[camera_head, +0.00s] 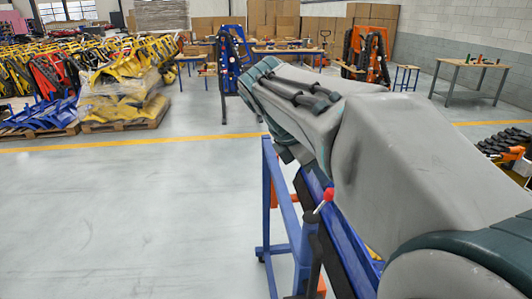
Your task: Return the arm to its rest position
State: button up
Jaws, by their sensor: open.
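My arm, grey with dark teal joint covers, reaches from the lower right corner up to the middle of the picture. It passes in front of a blue frame (267,205). My gripper is not in view; the arm's own links or the far side of the bend may hide it. The arm looks raised above the blue frame, but I cannot tell whether any part touches it.
A lever with a red knob (328,194) stands close beside my arm. Pallets of yellow parts (125,90) are at the left. A wooden table (470,63) stands at the back right. The grey floor (120,220) at the left is clear.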

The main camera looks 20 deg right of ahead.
jog(key=s+a+f+m+t+y+b, duration=0.1)
jog(key=s+a+f+m+y, duration=0.2)
jog(key=a+f+m, duration=0.5)
jog(key=s+a+f+m+t+y+b, duration=0.1)
jog(key=s+a+f+m+t+y, duration=0.1)
jog(key=a+f+m, duration=0.6)
jog(key=shift+s+a+f+m+y, duration=0.25)
jog(key=shift+s+f+y, duration=0.45)
jog(key=shift+s, duration=0.55)
